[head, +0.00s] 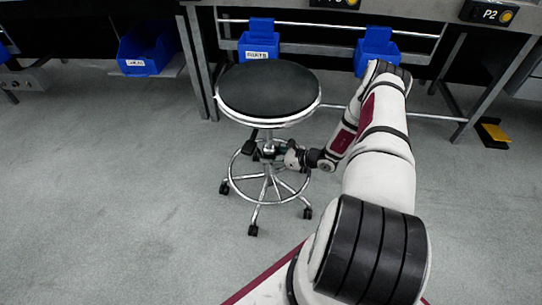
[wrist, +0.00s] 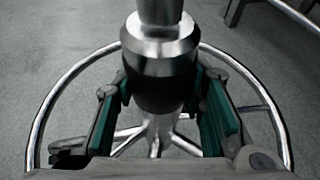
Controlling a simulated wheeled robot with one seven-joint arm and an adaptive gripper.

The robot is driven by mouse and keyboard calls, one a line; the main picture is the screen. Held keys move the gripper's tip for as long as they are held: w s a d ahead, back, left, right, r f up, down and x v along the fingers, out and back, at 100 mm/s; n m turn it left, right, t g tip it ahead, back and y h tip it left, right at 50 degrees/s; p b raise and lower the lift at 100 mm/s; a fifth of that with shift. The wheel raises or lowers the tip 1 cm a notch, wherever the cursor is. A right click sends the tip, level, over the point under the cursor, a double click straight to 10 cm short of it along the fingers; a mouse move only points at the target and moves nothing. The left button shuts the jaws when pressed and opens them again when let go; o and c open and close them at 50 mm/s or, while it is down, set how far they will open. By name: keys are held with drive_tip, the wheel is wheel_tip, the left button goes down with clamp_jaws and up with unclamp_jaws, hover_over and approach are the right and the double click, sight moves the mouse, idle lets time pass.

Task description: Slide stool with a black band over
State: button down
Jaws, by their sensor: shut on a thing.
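The stool (head: 268,88) has a round dark seat with a pale rim, a chrome column, a chrome foot ring and black casters. It stands upright on the floor, near the workbench. My gripper (head: 270,152) reaches in from the right, below the seat, and is shut on the stool's column. In the wrist view the column (wrist: 158,48) runs down between the green-padded fingers, with a black band (wrist: 160,92) around it at finger height. The foot ring (wrist: 42,122) shows lower down around the column. The seat is out of the wrist view.
A workbench (head: 345,33) with metal legs and a crossbar spans the back, right behind the stool. Blue bins (head: 259,45) hang or sit beneath it. A black and yellow object (head: 494,132) lies at the right. The floor (head: 110,190) left of the stool is clear.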

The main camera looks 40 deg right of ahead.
drive_tip(key=shift+a, duration=0.15)
drive_tip(key=c, duration=1)
unclamp_jaws()
drive_tip(key=shift+o, duration=0.2)
drive_tip(key=shift+s+d+r, duration=0.15)
drive_tip(key=shift+s+d, duration=0.2)
drive_tip(key=shift+d, duration=0.05)
drive_tip(key=v, duration=1.1)
drive_tip(key=shift+s, duration=0.15)
